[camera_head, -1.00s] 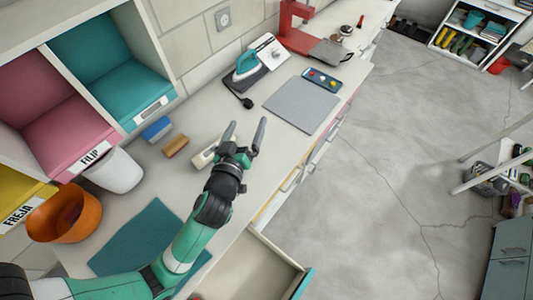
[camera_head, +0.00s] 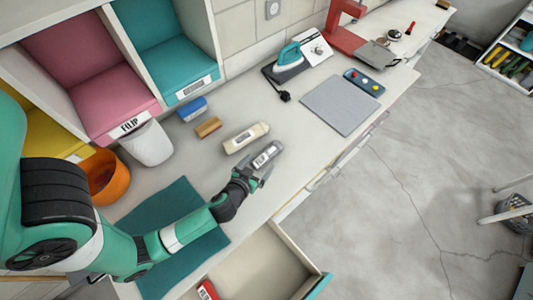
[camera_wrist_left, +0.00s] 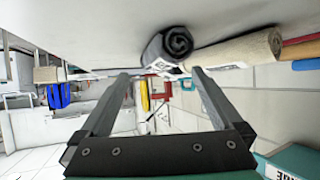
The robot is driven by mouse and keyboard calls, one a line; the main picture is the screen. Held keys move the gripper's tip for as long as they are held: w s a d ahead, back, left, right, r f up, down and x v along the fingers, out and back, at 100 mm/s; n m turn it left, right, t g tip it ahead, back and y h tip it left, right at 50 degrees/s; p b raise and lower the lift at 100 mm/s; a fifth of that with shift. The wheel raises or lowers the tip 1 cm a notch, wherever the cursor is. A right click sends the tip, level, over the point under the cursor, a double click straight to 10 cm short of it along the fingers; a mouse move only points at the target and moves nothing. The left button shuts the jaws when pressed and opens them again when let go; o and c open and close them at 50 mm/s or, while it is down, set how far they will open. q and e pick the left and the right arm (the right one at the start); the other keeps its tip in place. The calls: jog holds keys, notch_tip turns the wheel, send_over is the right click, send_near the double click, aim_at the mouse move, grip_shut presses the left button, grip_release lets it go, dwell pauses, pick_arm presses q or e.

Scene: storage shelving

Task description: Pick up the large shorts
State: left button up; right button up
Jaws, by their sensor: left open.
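A dark grey rolled cloth with a white label (camera_head: 268,153) lies on the counter. A cream roll with a label (camera_head: 246,138) lies just beyond it. The label text is too small to read, so I cannot tell which one is the large shorts. My left gripper (camera_head: 262,172) is at the near side of the grey roll, open and empty. In the left wrist view, its two fingers (camera_wrist_left: 160,76) are spread apart, and the grey roll (camera_wrist_left: 170,45) shows ahead of them with the cream roll (camera_wrist_left: 238,48) beside it. My right gripper is not in view.
A teal mat (camera_head: 180,225) lies under my left arm. A drawer (camera_head: 262,262) stands open at the front. An iron (camera_head: 290,55) and a grey mat (camera_head: 340,104) are farther right.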

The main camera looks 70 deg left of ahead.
aim_at(263, 158)
pick_arm(q)
jog(key=shift+p+x, duration=0.3)
jog(key=shift+x, duration=2.95)
jog(key=shift+s+a+f, duration=0.1)
jog(key=shift+s, duration=0.05)
jog(key=c, duration=1.4)
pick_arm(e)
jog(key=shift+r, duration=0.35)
